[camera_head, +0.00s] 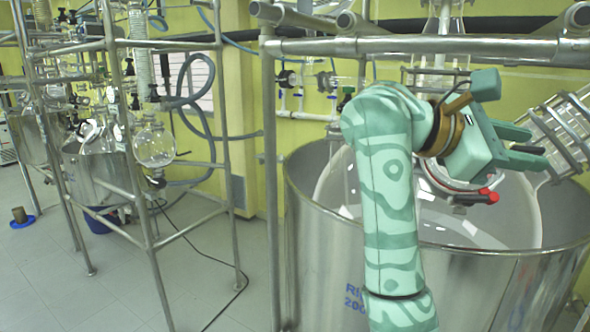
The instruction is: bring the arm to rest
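My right arm, teal with a wavy pattern, rises from the bottom and bends to the right at the top. My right gripper (537,143) points right, above the rim of a large steel vessel (400,285). Its two fingers stand apart with a gap between them, and I see nothing held. A red-tipped fitting (487,194) shows just below the gripper; I cannot tell whether they touch. My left gripper is not in view.
A glass flask (519,208) sits inside the steel vessel, partly hidden by my arm. Steel frame pipes (430,46) cross above it. A ribbed glass piece (575,128) is close to the fingertips. Another reactor rack (130,120) stands left; the floor between is mostly clear.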

